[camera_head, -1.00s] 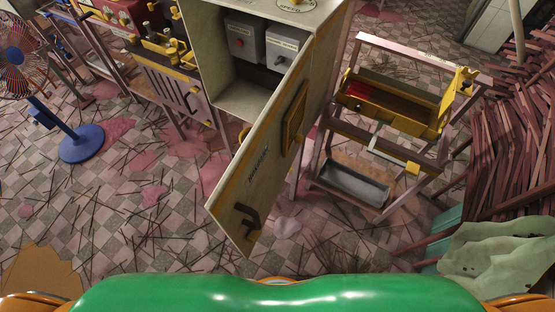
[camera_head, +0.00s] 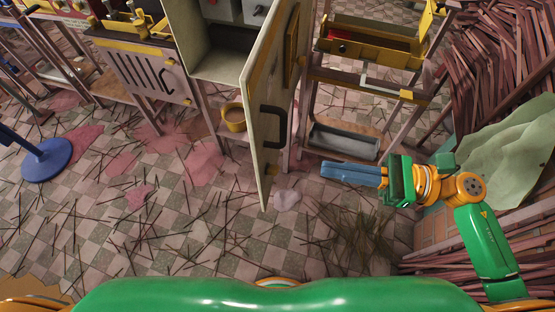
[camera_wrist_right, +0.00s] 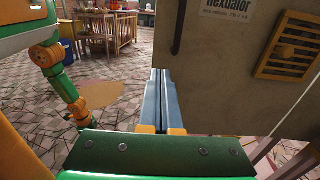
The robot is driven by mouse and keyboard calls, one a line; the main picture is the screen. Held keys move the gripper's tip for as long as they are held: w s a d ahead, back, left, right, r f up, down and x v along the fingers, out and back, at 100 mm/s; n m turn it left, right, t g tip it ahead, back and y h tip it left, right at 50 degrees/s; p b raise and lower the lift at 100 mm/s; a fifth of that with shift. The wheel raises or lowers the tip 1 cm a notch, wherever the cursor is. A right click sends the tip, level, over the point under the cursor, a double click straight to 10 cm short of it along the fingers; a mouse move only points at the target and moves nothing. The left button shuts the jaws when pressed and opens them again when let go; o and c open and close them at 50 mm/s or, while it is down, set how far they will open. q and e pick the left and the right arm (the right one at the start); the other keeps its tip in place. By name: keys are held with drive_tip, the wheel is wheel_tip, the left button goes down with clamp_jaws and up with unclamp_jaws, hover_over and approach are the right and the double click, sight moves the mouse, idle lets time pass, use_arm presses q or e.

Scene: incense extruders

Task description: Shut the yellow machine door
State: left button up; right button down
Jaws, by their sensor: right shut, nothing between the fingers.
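The yellow-edged machine door (camera_head: 268,110) stands open, swung out from the pale cabinet (camera_head: 190,50). Its outer face carries a dark handle (camera_head: 271,125) and a yellow vent grille (camera_head: 293,45). My right gripper (camera_head: 324,171) is shut and empty, with long blue fingers pointing left toward the door's outer side, apart from it in the head view. In the right wrist view, the closed fingers (camera_wrist_right: 160,78) point ahead beside the door panel (camera_wrist_right: 230,80), which fills the right half with its label and vent (camera_wrist_right: 288,45). Whether they touch is unclear.
A metal rack with a yellow tray (camera_head: 365,35) and grey bin (camera_head: 343,140) stands right of the door. A yellow pot (camera_head: 233,118) is under the cabinet. Red stick bundles and green cloth (camera_head: 510,140) lie right. Tiled floor ahead holds scattered sticks.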

sight(261, 158)
drive_tip(key=a+p, duration=0.1)
drive_tip(key=a, duration=0.2)
drive_tip(key=w+a+p, duration=0.1)
drive_tip(key=a, duration=0.2)
drive_tip(key=a+p, duration=0.1)
drive_tip(key=a, duration=0.2)
drive_tip(key=shift+w+a+r, duration=0.25)
drive_tip(key=shift+w, duration=0.1)
drive_tip(key=shift+a+f, duration=0.1)
drive_tip(key=shift+a, duration=0.25)
